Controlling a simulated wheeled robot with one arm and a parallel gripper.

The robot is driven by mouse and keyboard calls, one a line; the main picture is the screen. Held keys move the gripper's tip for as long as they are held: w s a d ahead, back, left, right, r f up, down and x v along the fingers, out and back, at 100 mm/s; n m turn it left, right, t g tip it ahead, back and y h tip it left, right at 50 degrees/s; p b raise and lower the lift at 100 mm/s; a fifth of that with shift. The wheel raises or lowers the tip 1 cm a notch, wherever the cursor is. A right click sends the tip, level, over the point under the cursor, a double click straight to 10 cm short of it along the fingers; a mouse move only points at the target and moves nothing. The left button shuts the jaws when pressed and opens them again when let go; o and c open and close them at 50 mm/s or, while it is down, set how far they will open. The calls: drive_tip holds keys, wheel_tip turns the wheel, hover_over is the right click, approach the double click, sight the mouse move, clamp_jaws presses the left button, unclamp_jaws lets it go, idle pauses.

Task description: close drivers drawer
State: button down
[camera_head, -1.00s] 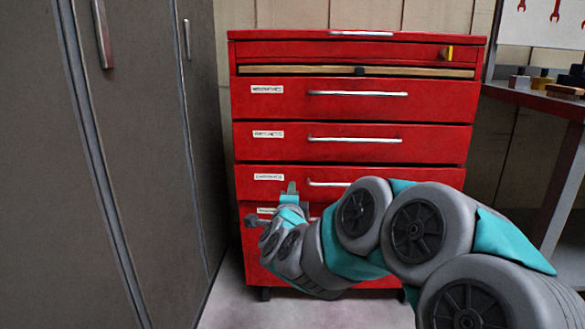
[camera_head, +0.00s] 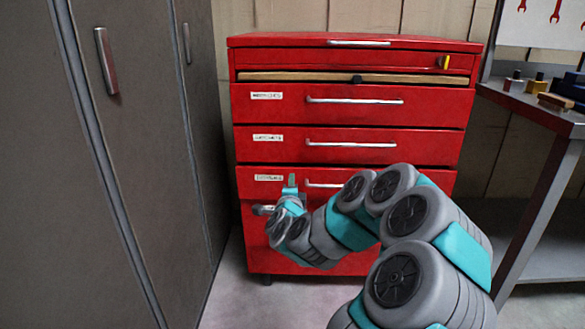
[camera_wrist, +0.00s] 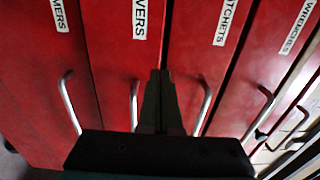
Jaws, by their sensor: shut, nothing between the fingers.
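The drivers drawer (camera_head: 250,187) is the third labelled red front down the tool chest, with a silver bar handle partly behind my arm. In the wrist view its front (camera_wrist: 118,60) bears a label ending in "VERS", with its handle just left of my fingers. It looks nearly level with its neighbours; I cannot tell whether a small gap is left. My gripper (camera_head: 291,183) is shut and empty, in front of the drawer's left part. In the wrist view my gripper (camera_wrist: 160,78) points at the fronts, between the drivers and ratchets handles; contact is unclear.
The ratchets drawer (camera_head: 420,146) and wrenches drawer (camera_head: 430,105) are above, the hammers drawer (camera_wrist: 35,75) below. A wooden strip (camera_head: 300,77) shows in a gap near the chest top. Grey lockers (camera_head: 140,170) stand close on the left, a workbench (camera_head: 540,110) on the right.

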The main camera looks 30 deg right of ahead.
sight(293, 169)
drive_tip(key=x, duration=0.4)
drive_tip(key=shift+d, duration=0.1)
drive_tip(key=shift+w+d, duration=0.1)
drive_tip(key=shift+w, duration=0.2)
drive_tip(key=shift+w+f, duration=0.1)
drive_tip(key=shift+w+d, duration=0.1)
drive_tip(key=shift+w, duration=0.1)
drive_tip(key=shift+w+d+b, duration=0.45)
drive_tip(key=shift+w, duration=0.15)
drive_tip(key=shift+r, duration=0.25)
drive_tip(key=shift+d, duration=0.1)
